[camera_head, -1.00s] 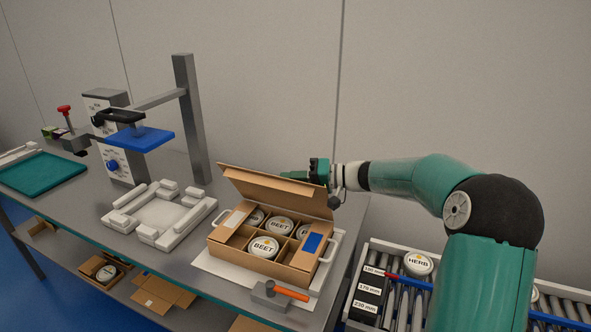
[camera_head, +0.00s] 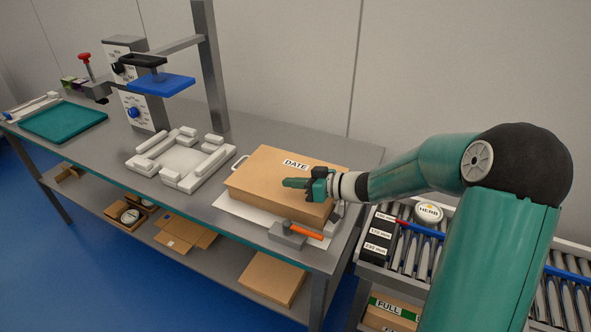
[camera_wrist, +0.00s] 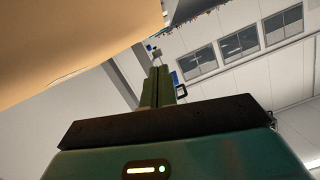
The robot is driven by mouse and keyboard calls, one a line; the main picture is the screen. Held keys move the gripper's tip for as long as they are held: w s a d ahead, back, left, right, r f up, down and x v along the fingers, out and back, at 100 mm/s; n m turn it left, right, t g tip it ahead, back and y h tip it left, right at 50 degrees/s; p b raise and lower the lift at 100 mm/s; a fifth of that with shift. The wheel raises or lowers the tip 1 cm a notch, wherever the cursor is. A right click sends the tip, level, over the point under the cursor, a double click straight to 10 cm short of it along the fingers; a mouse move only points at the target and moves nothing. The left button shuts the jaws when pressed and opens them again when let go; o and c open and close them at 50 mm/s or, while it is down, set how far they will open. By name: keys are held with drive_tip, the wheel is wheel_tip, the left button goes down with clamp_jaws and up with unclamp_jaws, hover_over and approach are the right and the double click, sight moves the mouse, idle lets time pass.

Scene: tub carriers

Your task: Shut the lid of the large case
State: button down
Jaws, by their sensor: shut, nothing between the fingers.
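The large case (camera_head: 262,190) is a brown cardboard box on a white mat on the table. In the wrist view the gripper's closed fingers (camera_wrist: 158,85) point away, and a brown cardboard surface (camera_wrist: 70,45) fills the upper left.
A white fixture (camera_head: 180,158) and a press with a blue plate (camera_head: 162,85) stand to the left. A roller conveyor (camera_head: 405,245) with a HERB tub (camera_head: 428,213) is at the right.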

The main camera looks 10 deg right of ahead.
drive_tip(key=shift+a+f, duration=0.1)
drive_tip(key=shift+f, duration=0.85)
drive_tip(key=shift+s+r, duration=0.1)
